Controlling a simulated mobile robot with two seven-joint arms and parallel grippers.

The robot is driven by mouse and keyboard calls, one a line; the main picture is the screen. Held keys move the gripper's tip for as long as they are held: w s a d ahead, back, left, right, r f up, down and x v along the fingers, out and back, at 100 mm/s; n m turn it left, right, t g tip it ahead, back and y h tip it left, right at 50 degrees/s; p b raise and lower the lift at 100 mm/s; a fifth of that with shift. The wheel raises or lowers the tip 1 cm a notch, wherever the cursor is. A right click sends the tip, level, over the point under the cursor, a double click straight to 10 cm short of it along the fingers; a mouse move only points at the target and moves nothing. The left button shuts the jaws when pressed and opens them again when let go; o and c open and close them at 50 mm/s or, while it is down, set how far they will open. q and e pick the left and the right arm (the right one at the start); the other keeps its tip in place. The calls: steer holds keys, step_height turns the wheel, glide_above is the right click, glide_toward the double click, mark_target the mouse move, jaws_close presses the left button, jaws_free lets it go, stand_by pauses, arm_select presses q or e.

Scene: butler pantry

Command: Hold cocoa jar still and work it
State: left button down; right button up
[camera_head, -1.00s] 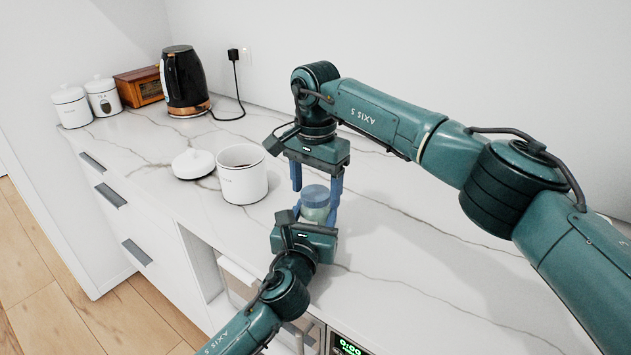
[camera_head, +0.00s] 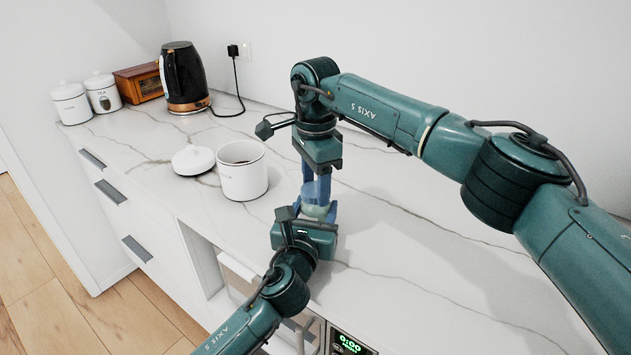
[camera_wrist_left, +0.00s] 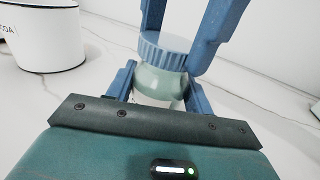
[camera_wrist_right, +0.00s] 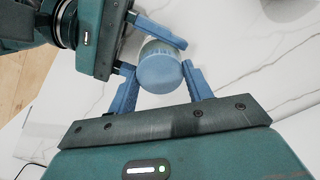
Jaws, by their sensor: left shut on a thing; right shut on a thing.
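A small pale-green glass jar (camera_wrist_left: 160,84) with a ribbed blue lid (camera_wrist_left: 165,52) stands upright over the counter. My left gripper (camera_head: 315,215) is shut around the jar's body from the front. My right gripper (camera_head: 318,188) points down from above and is shut on the lid, which also shows from above in the right wrist view (camera_wrist_right: 160,72). The lid sits on the jar. The fingers partly hide the jar in the head view, and I cannot tell if its base touches the counter.
An open white canister (camera_head: 243,177) stands left of the jar, with part of a "COCOA" label in the left wrist view. Its white lid (camera_head: 193,160) lies beside it. A black kettle (camera_head: 184,75), wooden box (camera_head: 140,82) and white canisters (camera_head: 71,103) stand farther back. The right counter is clear.

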steer(key=m, duration=0.4)
steer(key=shift+m, duration=0.3)
steer(key=m, duration=0.6)
steer(key=shift+m, duration=0.3)
steer(key=m, duration=1)
steer(key=shift+m, duration=0.4)
steer(key=o, duration=1.2)
step_height(320, 180, up, 12)
steer(key=shift+f, duration=0.1)
